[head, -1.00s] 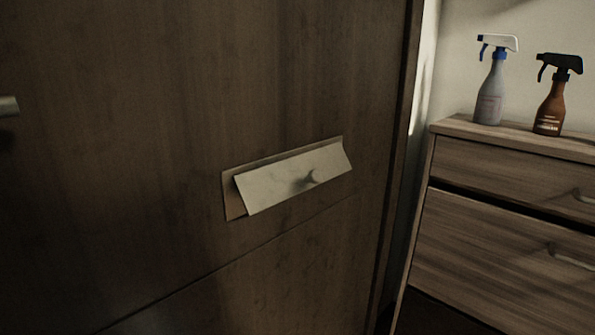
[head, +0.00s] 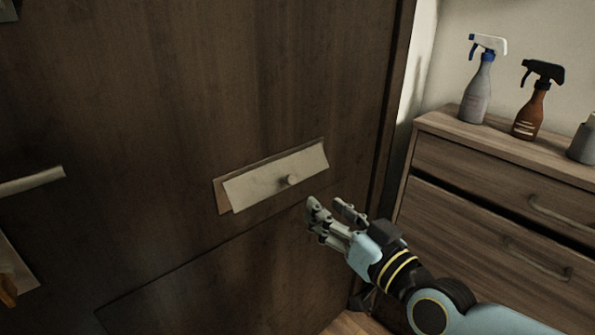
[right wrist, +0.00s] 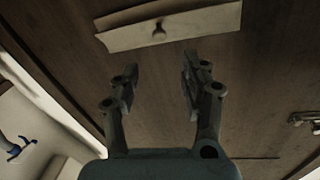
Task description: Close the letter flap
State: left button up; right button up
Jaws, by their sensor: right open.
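The letter flap (head: 262,183) is a pale plate with a small round knob (head: 292,179), set on a frame in a dark wooden door (head: 200,90). Its lower edge stands out from the door, so it is tilted partly open. My right gripper (head: 328,204) is open and empty, just below and right of the flap, apart from it. In the right wrist view the flap (right wrist: 190,30) and knob (right wrist: 159,37) lie beyond the open fingers (right wrist: 160,75). My left gripper is not in view.
A wooden drawer cabinet (head: 480,200) stands to the right of the door. A grey spray bottle (head: 476,95) and a brown one (head: 531,112) stand on it. A door handle (head: 35,181) is at the left. The door face around the flap is clear.

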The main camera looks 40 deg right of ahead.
aim_at(293, 179)
jog(key=w, duration=1)
jog(key=shift+w+d, duration=0.15)
jog(key=shift+d, duration=0.2)
grip_shut()
